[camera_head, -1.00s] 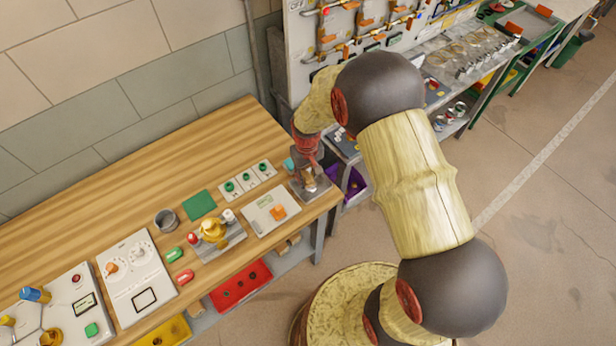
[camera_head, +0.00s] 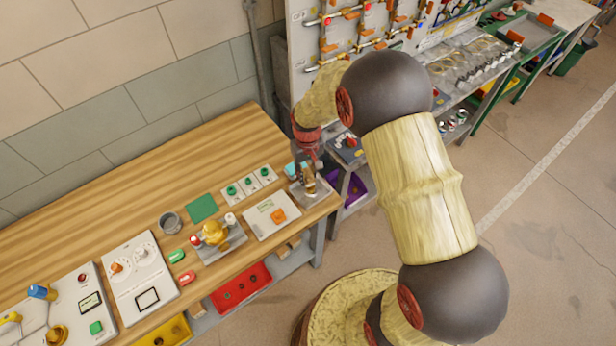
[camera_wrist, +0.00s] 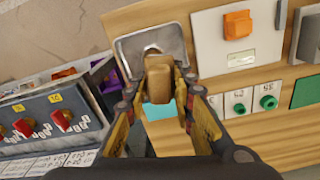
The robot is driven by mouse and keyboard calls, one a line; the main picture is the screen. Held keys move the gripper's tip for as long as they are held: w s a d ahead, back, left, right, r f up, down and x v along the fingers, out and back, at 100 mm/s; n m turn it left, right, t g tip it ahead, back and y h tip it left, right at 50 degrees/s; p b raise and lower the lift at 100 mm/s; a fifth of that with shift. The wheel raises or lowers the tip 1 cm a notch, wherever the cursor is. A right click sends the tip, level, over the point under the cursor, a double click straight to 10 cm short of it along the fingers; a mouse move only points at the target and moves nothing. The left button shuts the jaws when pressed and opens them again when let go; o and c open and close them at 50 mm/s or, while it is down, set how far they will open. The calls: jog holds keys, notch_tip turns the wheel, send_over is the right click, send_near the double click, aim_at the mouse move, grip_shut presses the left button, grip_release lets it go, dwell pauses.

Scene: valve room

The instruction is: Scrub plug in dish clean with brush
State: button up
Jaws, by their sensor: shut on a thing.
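My gripper (camera_wrist: 160,98) is shut on a brush (camera_wrist: 160,78) with a tan, wooden-looking body, gripped between its two fingers. In the wrist view the brush is over the near part of a grey metal dish (camera_wrist: 125,47). In the head view my gripper (camera_head: 307,178) and the brush are at the dish (camera_head: 322,187), near the right end of the wooden bench. A pale rounded thing (camera_wrist: 152,49), perhaps the plug, shows in the dish just beyond the brush. The brush hides most of it. I cannot tell whether the brush touches it.
A cyan thing (camera_wrist: 158,111) lies on the bench close to the dish. A white panel with an orange block (camera_head: 278,215) and small panels with green knobs (camera_head: 248,182) stand nearby. A shelf unit with red-knobbed panels (camera_wrist: 45,122) stands past the bench's end.

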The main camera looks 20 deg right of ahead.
jog(key=shift+r+p, duration=0.65)
jog(key=shift+r, duration=0.85)
